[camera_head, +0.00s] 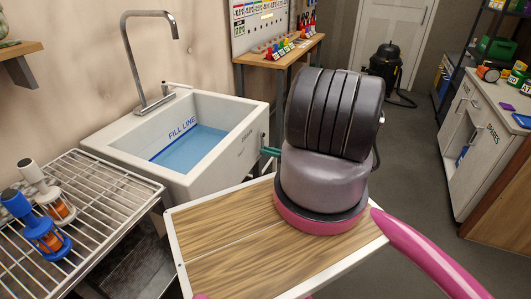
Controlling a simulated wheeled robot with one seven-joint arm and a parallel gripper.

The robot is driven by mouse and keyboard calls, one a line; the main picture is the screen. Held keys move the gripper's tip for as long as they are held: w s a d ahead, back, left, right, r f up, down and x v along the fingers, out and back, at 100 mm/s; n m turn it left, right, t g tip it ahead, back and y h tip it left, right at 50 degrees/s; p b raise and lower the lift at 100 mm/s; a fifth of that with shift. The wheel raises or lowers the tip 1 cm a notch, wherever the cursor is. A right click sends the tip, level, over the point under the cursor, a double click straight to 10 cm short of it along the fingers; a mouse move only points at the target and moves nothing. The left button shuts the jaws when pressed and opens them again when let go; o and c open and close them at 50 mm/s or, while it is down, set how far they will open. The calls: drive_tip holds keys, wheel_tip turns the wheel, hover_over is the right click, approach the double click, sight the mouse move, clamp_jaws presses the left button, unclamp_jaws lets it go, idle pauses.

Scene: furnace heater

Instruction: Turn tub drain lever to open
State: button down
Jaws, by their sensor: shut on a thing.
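The white tub (228,160) stands left of centre, with blue water (185,148) inside below a wall marked "FILL LINE". A small teal bar (270,151) sticks out by the tub's right side; it looks like the drain lever. Its right end runs behind my arm's large grey and black links, so I cannot tell how far it is turned. My gripper is not visible; my arm links cover the area just right of the tub. Whether it touches the lever is hidden.
A tall metal faucet (150,62) rises behind the tub. A wire rack (95,200) at left holds two plunger-like tools (38,235). A workbench (265,58) stands behind. A black vacuum (386,62) is on the floor. Cabinets (480,140) line the right; floor between is clear.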

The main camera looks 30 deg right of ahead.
drive_tip(key=shift+w+d+f+n, duration=0.2)
drive_tip(key=shift+d+n, duration=0.2)
drive_tip(key=shift+n, duration=0.4)
drive_tip(key=c, duration=0.7)
unclamp_jaws()
drive_tip(key=shift+r, duration=0.1)
drive_tip(key=v, duration=1)
drive_tip(key=shift+s+d, duration=0.25)
drive_tip(key=shift+d, duration=0.05)
drive_tip(key=shift+r, duration=0.1)
